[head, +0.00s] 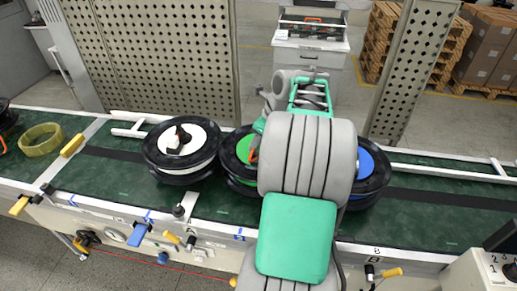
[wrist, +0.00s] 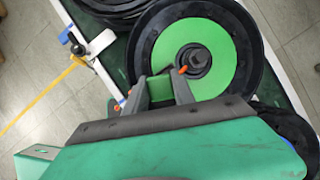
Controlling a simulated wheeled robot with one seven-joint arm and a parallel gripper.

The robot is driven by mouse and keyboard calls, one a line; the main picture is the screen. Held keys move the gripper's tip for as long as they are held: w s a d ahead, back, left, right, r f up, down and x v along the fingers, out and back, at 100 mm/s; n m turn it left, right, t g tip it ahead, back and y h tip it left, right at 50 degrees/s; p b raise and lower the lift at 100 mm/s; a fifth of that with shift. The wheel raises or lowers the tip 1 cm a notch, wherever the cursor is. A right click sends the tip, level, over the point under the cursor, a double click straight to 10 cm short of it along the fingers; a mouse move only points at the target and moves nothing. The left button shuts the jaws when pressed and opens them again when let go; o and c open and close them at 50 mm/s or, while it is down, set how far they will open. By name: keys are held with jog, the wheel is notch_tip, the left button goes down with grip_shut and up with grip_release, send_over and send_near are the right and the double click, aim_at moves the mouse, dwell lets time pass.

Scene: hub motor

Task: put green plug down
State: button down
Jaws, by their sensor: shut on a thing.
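The green-faced hub motor (head: 243,148) stands in the row on the bench, partly covered by my arm in the head view. In the wrist view its green disc (wrist: 215,62) fills the upper middle, with a dark hub at its centre. My gripper (wrist: 161,80) is at the lower left of that disc. Its fingers are shut on a small green piece, which appears to be the green plug (wrist: 160,90). A small orange tip shows by the right finger. I cannot tell whether the plug touches the motor. The head view hides most of the fingers.
The white-faced motor (head: 188,142) stands to the left and the blue-faced motor (head: 363,164) to the right. A yellow tape ring (head: 40,139) lies far left. The green bench top (head: 110,180) is clear in front of the left part of the row. Perforated panels stand behind.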

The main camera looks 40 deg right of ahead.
aim_at(258, 149)
jog(key=shift+w+d+f, duration=0.25)
jog(key=shift+f, duration=0.1)
jog(key=f, duration=0.3)
jog(key=shift+w+d+f+p, duration=0.3)
jog(key=shift+w+p, duration=0.05)
jog(key=shift+f, duration=0.2)
jog(key=shift+f, duration=0.2)
